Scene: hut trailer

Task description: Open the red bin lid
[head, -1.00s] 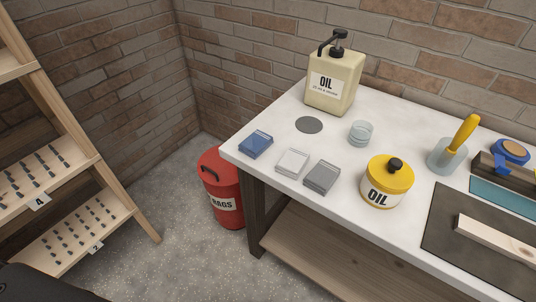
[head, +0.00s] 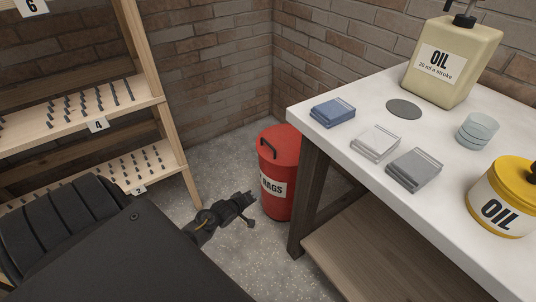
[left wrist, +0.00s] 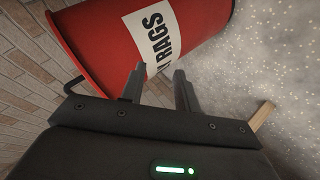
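The red bin (head: 279,175) stands on the floor in the corner, left of the workbench. Its white label reads RAGS, and the label also fills the top of the left wrist view (left wrist: 150,38). My right gripper is in neither view.
The white workbench (head: 352,152) stands close to the bin's right side, its leg (head: 308,200) beside it. A wooden shelf rack (head: 165,110) with small parts stands at the left. Brick walls close the corner behind. Speckled floor (head: 208,165) is free left of the bin.

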